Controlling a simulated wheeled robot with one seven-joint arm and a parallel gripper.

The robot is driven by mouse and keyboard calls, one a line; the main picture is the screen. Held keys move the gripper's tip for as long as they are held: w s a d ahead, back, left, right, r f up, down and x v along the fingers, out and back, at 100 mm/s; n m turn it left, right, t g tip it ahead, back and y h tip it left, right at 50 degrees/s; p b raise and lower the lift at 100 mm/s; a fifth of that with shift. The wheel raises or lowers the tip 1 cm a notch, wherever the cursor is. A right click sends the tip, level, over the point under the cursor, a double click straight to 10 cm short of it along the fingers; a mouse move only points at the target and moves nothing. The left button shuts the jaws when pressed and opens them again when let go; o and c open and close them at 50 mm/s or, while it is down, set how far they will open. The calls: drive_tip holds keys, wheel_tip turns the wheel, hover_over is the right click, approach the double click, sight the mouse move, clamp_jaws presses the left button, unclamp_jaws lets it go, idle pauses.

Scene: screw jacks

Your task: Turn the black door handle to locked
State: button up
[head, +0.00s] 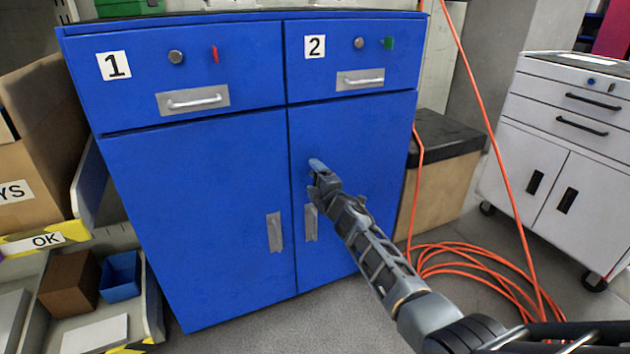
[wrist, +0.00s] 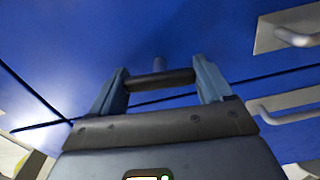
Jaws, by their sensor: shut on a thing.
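The black door handle (wrist: 160,80) is a short dark bar on the right blue door. In the wrist view it spans the space between the two fingers of my gripper (wrist: 162,85), roughly in line with the gap between the doors. A small round post shows just beyond the bar. In the head view my gripper (head: 318,167) is at the upper part of the right door (head: 350,130), and it hides the handle there. My gripper is shut on the handle, with a finger at each end of the bar.
Grey pull handles sit on the left door (head: 274,232) and the right door (head: 310,223). Drawers 1 (head: 193,99) and 2 (head: 360,79) are above, closed. An orange hose (head: 470,270) lies coiled at right, near a white cabinet (head: 560,150). Shelves with boxes stand at left.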

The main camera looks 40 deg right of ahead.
drive_tip(key=shift+n, duration=0.6)
drive_tip(key=shift+f, duration=0.1)
drive_tip(key=o, duration=1)
drive_tip(key=shift+c, duration=0.2)
drive_tip(key=shift+s, duration=0.15)
drive_tip(key=p+v, duration=0.4)
drive_tip(key=v, duration=0.3)
drive_tip(key=shift+s, duration=0.25)
drive_tip(key=shift+a, duration=0.2)
